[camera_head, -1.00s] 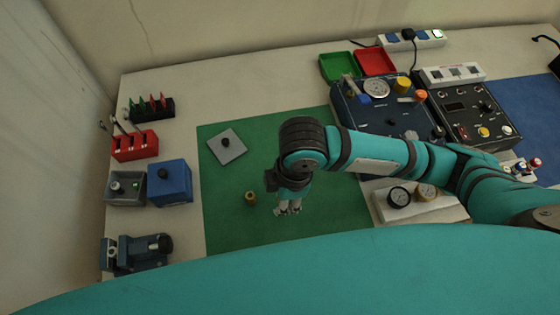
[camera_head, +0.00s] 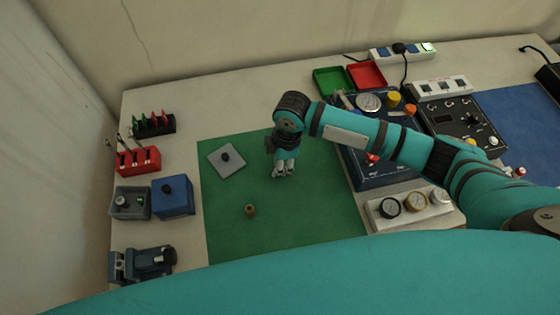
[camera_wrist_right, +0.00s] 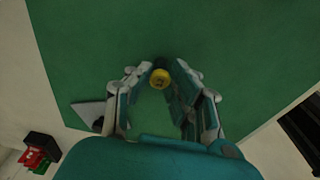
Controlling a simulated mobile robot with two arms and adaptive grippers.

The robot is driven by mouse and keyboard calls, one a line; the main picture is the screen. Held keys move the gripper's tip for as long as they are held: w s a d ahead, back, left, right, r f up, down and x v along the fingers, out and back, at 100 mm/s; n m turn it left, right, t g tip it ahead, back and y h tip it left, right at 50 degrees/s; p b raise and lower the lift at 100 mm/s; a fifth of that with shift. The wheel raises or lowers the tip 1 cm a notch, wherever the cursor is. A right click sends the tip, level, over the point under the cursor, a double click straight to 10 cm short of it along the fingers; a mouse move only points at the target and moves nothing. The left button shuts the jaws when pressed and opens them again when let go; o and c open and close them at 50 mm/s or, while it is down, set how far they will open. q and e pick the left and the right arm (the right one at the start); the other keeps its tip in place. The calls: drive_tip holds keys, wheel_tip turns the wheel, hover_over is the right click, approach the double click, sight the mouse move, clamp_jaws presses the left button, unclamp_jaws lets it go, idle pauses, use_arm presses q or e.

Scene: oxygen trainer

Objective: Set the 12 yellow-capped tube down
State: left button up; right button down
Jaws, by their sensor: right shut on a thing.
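My right gripper (camera_head: 284,174) is over the green mat (camera_head: 310,220), right of the grey square plate. In the right wrist view, its fingers (camera_wrist_right: 160,84) are closed in around a yellow round cap (camera_wrist_right: 161,78), seen from above between the fingertips. The tube's body below the cap is hidden in the wrist view, and the tube cannot be made out in the head view. I cannot tell whether its lower end touches the mat. My left gripper is out of view.
A small brown-yellow cylinder (camera_head: 250,211) stands on the mat, left of and nearer than my gripper. The grey plate (camera_head: 233,168) has a dark knob (camera_head: 225,157). Blue (camera_head: 173,196) and red (camera_head: 138,160) units line the left; gauges (camera_head: 389,207) stand right. The mat's front is clear.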

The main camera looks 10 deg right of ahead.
drive_tip(key=shift+f, duration=0.2)
drive_tip(key=c, duration=1.2)
unclamp_jaws()
drive_tip(key=shift+r, duration=0.1)
drive_tip(key=r, duration=0.4)
drive_tip(key=d+r+b, duration=0.1)
drive_tip(key=r, duration=0.7)
drive_tip(key=shift+d+b, duration=0.2)
drive_tip(key=shift+b, duration=0.15)
